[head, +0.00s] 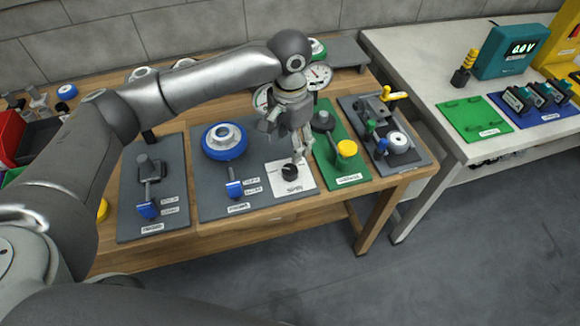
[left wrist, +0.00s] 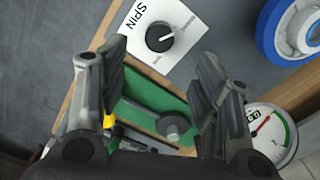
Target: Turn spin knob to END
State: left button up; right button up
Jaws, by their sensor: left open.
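The spin knob (head: 290,172) is a black round knob on a white plate (head: 305,183) marked SPIN. In the left wrist view the knob (left wrist: 160,37) shows a white pointer line on its top, and small print sits on both sides of it, too small to read surely. My left gripper (head: 299,153) is just above and behind the knob in the head view. Its two fingers (left wrist: 152,85) are open and apart in the left wrist view, with the knob beyond their tips and nothing held. I cannot see contact. My right gripper is not in view.
A blue-ringed dial (head: 225,141) and a blue-handled lever (head: 235,190) share the grey panel left of the knob. A green panel (head: 331,145) with a yellow-topped lever (head: 346,149) stands close on the right. Gauges (head: 319,76) stand behind. The floor in front is clear.

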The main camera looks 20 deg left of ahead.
aim_at(290, 169)
pick_arm(q)
notch_tip(290, 169, down, 10)
jog(key=shift+f+p, duration=0.2)
jog(key=shift+p, duration=0.1)
jog(key=shift+c, duration=0.3)
jog(key=c, duration=1)
